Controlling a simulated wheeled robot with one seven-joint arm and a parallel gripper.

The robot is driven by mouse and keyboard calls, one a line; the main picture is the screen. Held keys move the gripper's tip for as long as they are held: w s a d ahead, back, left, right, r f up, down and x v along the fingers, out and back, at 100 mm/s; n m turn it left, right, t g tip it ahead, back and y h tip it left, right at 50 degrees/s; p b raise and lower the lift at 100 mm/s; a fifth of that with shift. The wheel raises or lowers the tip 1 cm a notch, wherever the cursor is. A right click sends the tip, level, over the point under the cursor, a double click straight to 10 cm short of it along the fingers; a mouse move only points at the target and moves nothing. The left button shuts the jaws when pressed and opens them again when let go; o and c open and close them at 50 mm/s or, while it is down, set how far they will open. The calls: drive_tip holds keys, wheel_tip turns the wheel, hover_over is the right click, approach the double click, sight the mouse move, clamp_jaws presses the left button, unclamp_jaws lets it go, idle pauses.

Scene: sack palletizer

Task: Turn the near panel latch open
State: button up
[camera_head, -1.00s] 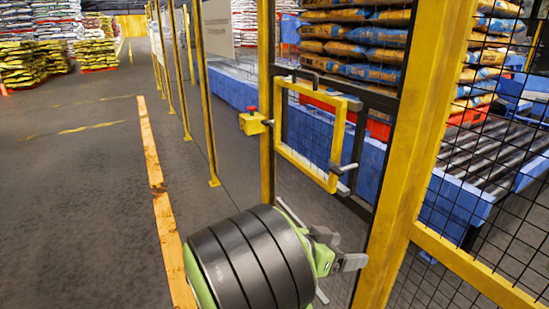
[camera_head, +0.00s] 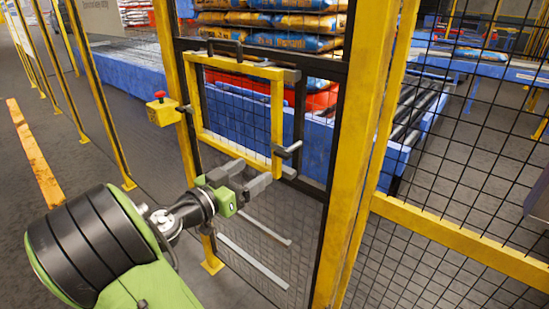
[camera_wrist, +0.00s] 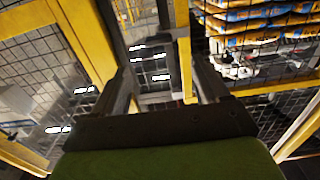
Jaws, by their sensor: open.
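The near panel latch (camera_head: 288,149) is a small grey handle on a dark mount at the lower right of the yellow-framed mesh panel (camera_head: 278,115). My gripper (camera_head: 268,174) is just below and left of it, its fingers reaching toward the panel's lower right corner. The fingers look apart from the latch, but depth is hard to judge. In the wrist view, my gripper (camera_wrist: 163,78) is open, with dark and yellow uprights seen between its fingers and nothing held. I cannot make out the latch clearly there.
A thick yellow post (camera_head: 363,150) stands right of the panel, with a yellow rail and mesh fence beyond. A yellow box with a red button (camera_head: 162,110) is on the left. Behind the fence are a blue conveyor (camera_head: 135,72) and stacked sacks (camera_head: 270,22). Floor on the left is open.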

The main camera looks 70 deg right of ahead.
sight(280, 154)
drive_tip(key=x, duration=1)
drive_tip(key=shift+a, duration=0.1)
drive_tip(key=c, duration=1.1)
drive_tip(key=shift+o, duration=0.2)
